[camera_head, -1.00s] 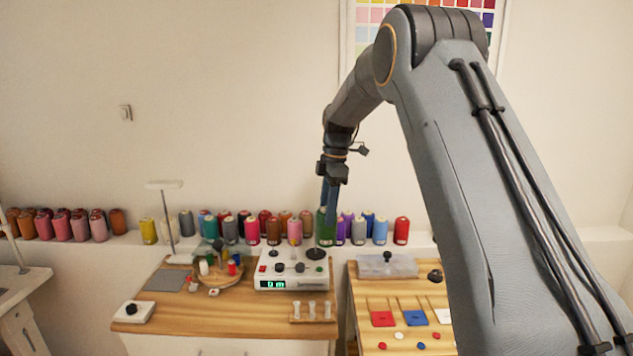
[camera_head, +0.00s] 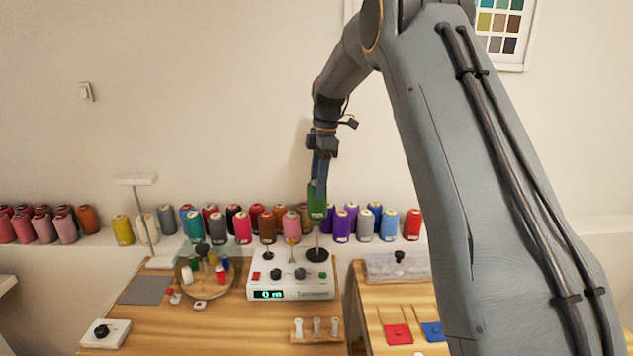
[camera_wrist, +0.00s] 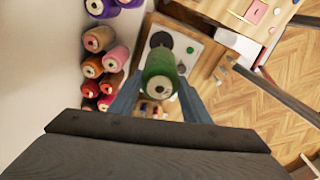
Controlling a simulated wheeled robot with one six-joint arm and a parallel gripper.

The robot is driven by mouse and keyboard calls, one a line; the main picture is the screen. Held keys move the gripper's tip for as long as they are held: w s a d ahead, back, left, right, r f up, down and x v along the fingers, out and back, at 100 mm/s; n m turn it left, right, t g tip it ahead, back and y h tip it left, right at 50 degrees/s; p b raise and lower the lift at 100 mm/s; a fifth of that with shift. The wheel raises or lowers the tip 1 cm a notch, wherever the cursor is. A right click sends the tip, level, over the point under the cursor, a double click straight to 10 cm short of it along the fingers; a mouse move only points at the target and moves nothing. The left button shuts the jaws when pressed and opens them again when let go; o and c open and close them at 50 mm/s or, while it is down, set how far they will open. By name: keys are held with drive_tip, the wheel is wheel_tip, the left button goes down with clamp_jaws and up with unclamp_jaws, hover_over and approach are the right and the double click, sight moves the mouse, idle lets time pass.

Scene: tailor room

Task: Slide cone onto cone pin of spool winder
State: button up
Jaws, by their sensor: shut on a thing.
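The spool winder (camera_head: 290,287) is a white box with a lit display, standing at the back of the wooden bench. At its right is a thin upright pin (camera_head: 317,238) over a black disc (camera_head: 317,255). My gripper (camera_head: 319,175) points down and is shut on a green cone (camera_head: 316,202). The cone is upright, its lower end apart from the disc and in line above the pin in the head view. In the wrist view the green cone (camera_wrist: 160,75) is between my two fingers, and the black disc (camera_wrist: 161,40) shows just beyond it.
A ledge behind carries a row of coloured thread cones (camera_head: 243,228); some are close behind the held cone. A round tray with a clear cover (camera_head: 208,265) and a white stand (camera_head: 140,215) are left of the winder. A small rack (camera_head: 317,330) is in front.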

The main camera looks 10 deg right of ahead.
sight(318, 206)
wheel_tip(318, 206, down, 4)
drive_tip(key=shift+r+b, duration=0.15)
drive_tip(key=shift+b, duration=0.65)
drive_tip(key=shift+f+b, duration=0.55)
drive_tip(key=shift+f, duration=1.25)
idle(0.6)
drive_tip(key=shift+f+b, duration=1.25)
drive_tip(key=shift+f, duration=2)
drive_tip(key=o, duration=1.6)
drive_tip(key=shift+c, duration=0.2)
